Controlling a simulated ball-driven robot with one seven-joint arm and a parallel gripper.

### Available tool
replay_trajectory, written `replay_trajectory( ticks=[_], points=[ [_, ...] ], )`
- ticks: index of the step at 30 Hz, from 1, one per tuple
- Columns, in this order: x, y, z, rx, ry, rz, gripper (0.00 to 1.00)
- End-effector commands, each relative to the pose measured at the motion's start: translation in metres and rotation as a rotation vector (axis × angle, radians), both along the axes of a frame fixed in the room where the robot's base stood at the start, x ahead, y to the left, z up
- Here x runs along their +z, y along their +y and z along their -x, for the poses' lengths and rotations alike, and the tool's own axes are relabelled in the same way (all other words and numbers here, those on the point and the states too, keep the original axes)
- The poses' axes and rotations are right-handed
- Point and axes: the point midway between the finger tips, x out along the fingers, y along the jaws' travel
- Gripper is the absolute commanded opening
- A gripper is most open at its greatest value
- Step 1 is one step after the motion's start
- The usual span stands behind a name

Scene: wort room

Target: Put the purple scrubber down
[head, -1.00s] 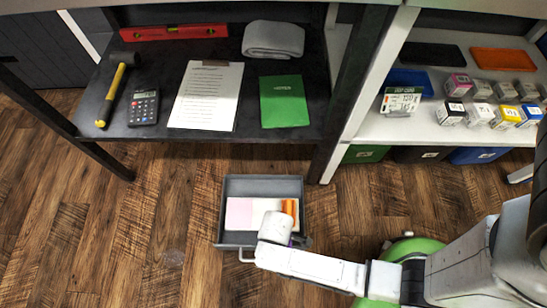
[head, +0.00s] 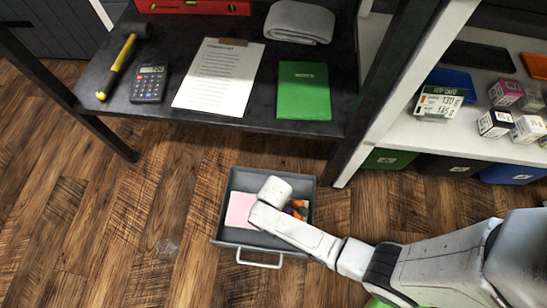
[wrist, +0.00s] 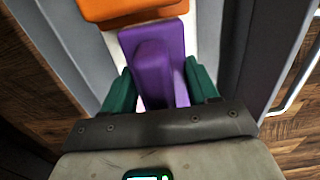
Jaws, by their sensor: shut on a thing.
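The purple scrubber (wrist: 157,57) is between the two green fingers of my gripper (wrist: 160,88) in the wrist view. My gripper is shut on its raised handle. In the head view only a small purple part of it shows beside my wrist, over the grey drawer-like tray (head: 231,236). An orange scrubber (wrist: 128,10) lies just beyond the purple one, very close to it. I cannot tell whether the purple scrubber touches the tray floor.
A pink sheet or pad (head: 240,209) lies in the tray's left part. The tray, with a front handle (head: 259,264), is on the wooden floor. A dark table with a clipboard (head: 218,77) and green booklet (head: 303,91) stands behind. White shelving (head: 440,137) is at right.

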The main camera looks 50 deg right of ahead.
Motion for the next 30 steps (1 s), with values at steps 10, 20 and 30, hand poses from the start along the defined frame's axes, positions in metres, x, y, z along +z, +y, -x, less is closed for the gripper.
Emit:
replay_trajectory(
  ticks=[10,20,30],
  points=[
    [-0.027,-0.006,-0.013,-0.001,0.001,0.000,0.10],
    [-0.046,-0.006,-0.013,-0.001,-0.001,-0.001,0.10],
    [-0.048,-0.006,-0.012,-0.001,0.000,0.000,0.69]
  ],
)
